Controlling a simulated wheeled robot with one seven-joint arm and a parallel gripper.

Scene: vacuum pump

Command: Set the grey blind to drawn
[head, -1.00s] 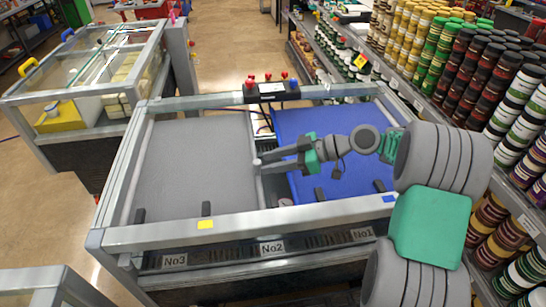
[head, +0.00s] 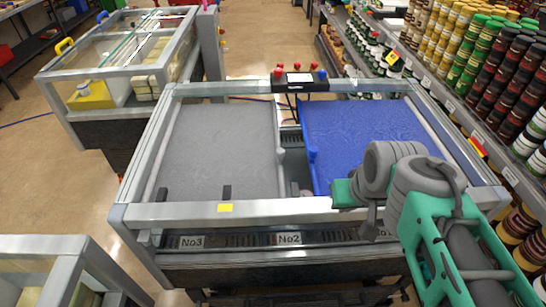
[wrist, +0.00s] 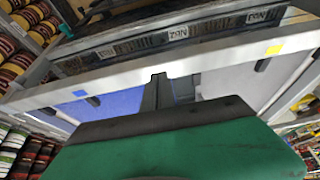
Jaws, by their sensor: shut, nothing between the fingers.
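The grey blind (head: 222,150) lies flat across the left part of the framed case in the head view. It reaches from the left roller to an edge bar (head: 280,150) near the middle. In the wrist view it shows at the right (wrist: 235,82). My gripper (wrist: 158,90) shows in the wrist view as dark fingers close together, with nothing between them. In the head view my folded arm is at the lower right and hides the fingers. I cannot tell the gap between fingers and frame; the grey blind's edge bar appears clear of them.
A blue blind (head: 355,135) covers the right part of the case, partly behind my arm. A narrow open gap (head: 293,165) lies between the blinds. The front rail (head: 270,212) bears a yellow tag (head: 225,208). Shelves of cans (head: 490,75) stand close on the right.

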